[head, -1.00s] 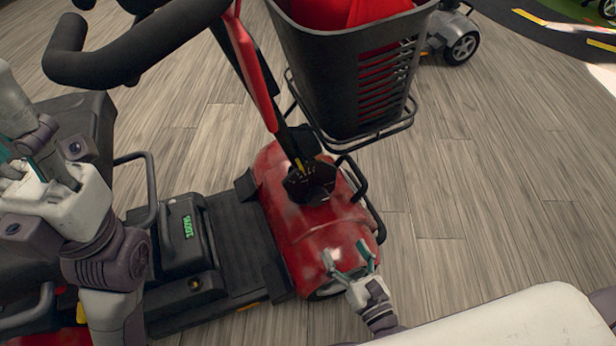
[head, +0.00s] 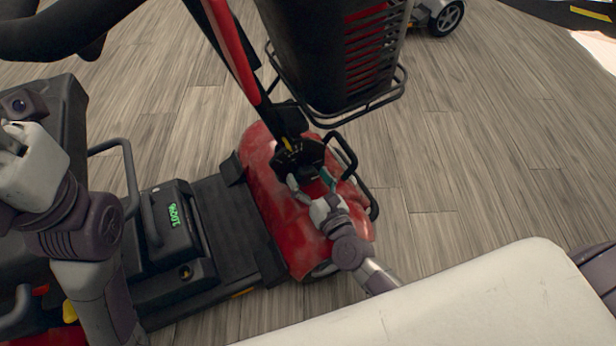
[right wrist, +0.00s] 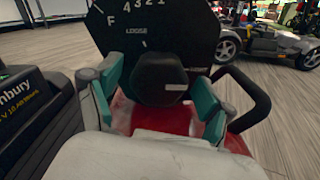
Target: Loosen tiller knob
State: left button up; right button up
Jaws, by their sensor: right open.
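The tiller knob (right wrist: 160,80) is a black round knob with a pale mark on its right side. It sits in front of a black dial plate (right wrist: 180,25) with numbers, an F and the word LOOSE. In the head view the dial plate (head: 298,152) is at the foot of the red and black tiller (head: 232,50). My right gripper (head: 312,182) is open at the dial. In the right wrist view its teal-padded fingers (right wrist: 158,95) stand on either side of the knob, with gaps visible. My left gripper (head: 12,145) is at the left edge, its fingers partly cut off.
The red scooter body (head: 280,215) lies under my right arm. A black bar loop (head: 365,180) stands right of the dial. A black basket (head: 335,50) hangs above on the right. A battery box (head: 172,225) reading 100% stands left.

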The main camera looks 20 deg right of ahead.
jog(key=shift+w, duration=0.25)
jog(key=c, duration=1.2)
jog(key=shift+o, duration=0.2)
